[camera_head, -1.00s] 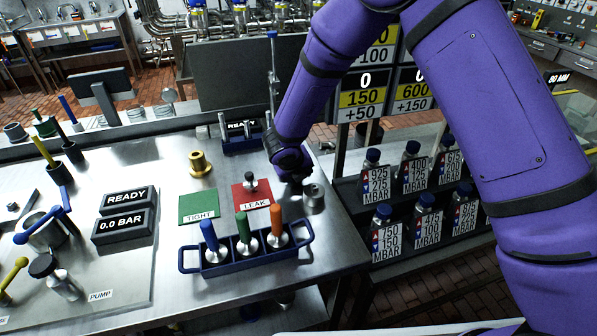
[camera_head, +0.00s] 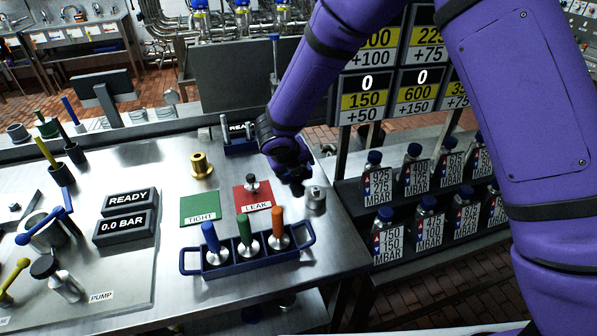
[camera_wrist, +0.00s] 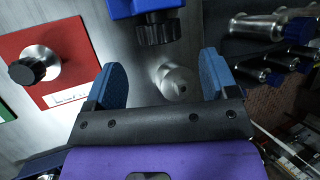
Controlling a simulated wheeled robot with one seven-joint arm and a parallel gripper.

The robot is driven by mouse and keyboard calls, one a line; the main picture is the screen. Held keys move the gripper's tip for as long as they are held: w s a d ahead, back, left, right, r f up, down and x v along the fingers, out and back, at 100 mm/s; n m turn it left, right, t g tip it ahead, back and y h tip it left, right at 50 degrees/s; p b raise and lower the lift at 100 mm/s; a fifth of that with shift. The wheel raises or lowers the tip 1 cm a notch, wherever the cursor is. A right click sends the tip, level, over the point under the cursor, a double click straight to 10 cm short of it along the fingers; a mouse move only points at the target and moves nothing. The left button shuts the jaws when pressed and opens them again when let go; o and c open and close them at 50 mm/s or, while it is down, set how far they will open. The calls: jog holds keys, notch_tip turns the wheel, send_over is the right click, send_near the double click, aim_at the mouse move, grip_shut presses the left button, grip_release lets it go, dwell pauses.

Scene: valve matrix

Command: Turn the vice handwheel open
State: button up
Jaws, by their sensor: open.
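In the wrist view, a blue block (camera_wrist: 126,8) with a black ribbed knob (camera_wrist: 158,30) shows at the top edge. It looks like the vice and its handwheel, but most of it is cut off. In the head view my wrist seems to hide it. My gripper (camera_wrist: 160,72) is open, with a blue finger on each side and nothing held. A silver cylinder (camera_wrist: 175,82) appears between the fingers in that picture; I cannot tell its depth. In the head view my gripper (camera_head: 295,180) is beside the silver cylinder (camera_head: 315,197), right of the red LEAK mat (camera_head: 243,190).
A blue rack (camera_head: 245,260) with blue, green and orange handles stands in front. A green TIGHT mat (camera_head: 200,206), a brass fitting (camera_head: 201,164) and display boxes (camera_head: 124,226) are to the left. Bottles (camera_head: 388,235) stand on shelves beyond the table's right edge.

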jog(key=shift+v, duration=2.15)
jog(key=w+a+n+t+y, duration=0.3)
jog(key=a+n+y, duration=0.15)
jog(key=n, duration=0.55)
jog(key=n+g+h, duration=0.3)
jog(key=n+h, duration=0.2)
jog(key=n, duration=2.1)
send_near(299, 181)
jog(key=shift+y, duration=0.25)
jog(key=w+d+f, duration=0.2)
jog(key=w+f, duration=0.2)
jog(key=f, duration=0.1)
jog(key=shift+w+d+f, duration=0.1)
jog(key=shift+w+d, duration=0.25)
jog(key=shift+d, duration=0.05)
